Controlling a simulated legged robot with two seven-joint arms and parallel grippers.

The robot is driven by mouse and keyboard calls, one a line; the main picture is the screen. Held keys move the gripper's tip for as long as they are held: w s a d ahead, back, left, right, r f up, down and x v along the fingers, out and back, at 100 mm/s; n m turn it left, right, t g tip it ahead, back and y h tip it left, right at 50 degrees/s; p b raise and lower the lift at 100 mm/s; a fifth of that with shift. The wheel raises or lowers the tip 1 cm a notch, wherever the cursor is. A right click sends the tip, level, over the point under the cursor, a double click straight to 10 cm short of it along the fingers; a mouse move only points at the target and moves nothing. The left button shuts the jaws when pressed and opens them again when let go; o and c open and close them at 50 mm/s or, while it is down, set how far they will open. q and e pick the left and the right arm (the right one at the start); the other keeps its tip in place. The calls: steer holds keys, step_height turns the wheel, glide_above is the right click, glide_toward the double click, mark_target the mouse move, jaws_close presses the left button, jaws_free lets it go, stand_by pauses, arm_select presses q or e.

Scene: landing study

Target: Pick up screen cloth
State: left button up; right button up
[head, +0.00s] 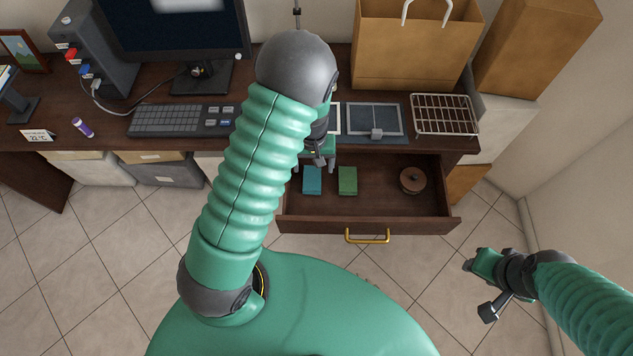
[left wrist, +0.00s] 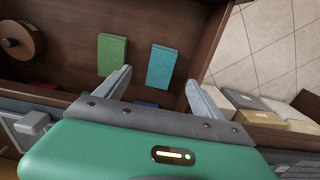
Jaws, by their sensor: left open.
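The open drawer (head: 420,207) holds a blue folded piece (head: 312,181) and a green folded piece (head: 347,181) side by side. I cannot tell for sure which is the screen cloth. In the left wrist view the blue piece (left wrist: 161,67) and the green piece (left wrist: 112,54) lie flat on the drawer floor, beyond the fingers. My left gripper (head: 316,163) is open and empty above the drawer's left part; its spread fingers show in the left wrist view (left wrist: 157,82). My right gripper (head: 469,266) is off to the right, away from the drawer; its jaws are unclear.
A round brown lidded thing (head: 412,180) sits at the drawer's right. On the desk are a keyboard (head: 180,120), a monitor (head: 172,30), a wire rack (head: 444,114), a framed dark panel (head: 375,117) and a paper bag (head: 415,50). The drawer's middle floor is clear.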

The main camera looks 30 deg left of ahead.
arm_select(q)
glide_above(313, 184)
steer(key=a, duration=0.2)
steer(key=f, duration=0.7)
steer(key=shift+w+d+b, duration=0.2)
steer(key=shift+b, duration=0.15)
steer(key=f, duration=0.1)
steer(key=d+f, duration=0.1)
steer(key=f, duration=0.1)
steer(key=shift+s+d+f+b, duration=0.15)
steer(key=shift+s+f+b, duration=0.1)
steer(key=shift+f+b, duration=0.1)
steer(key=shift+w+d+f, duration=0.1)
steer(key=shift+d+f, duration=0.05)
steer(key=shift+d, duration=0.1)
steer(key=shift+a, duration=0.45)
steer(key=c, duration=1.2)
steer(key=shift+d, duration=0.15)
steer(key=shift+c, duration=1.1)
steer(key=shift+d, duration=0.15)
arm_select(e)
steer(key=shift+w+a+f, duration=0.15)
steer(key=shift+a+f, duration=0.45)
steer(key=shift+f, duration=0.15)
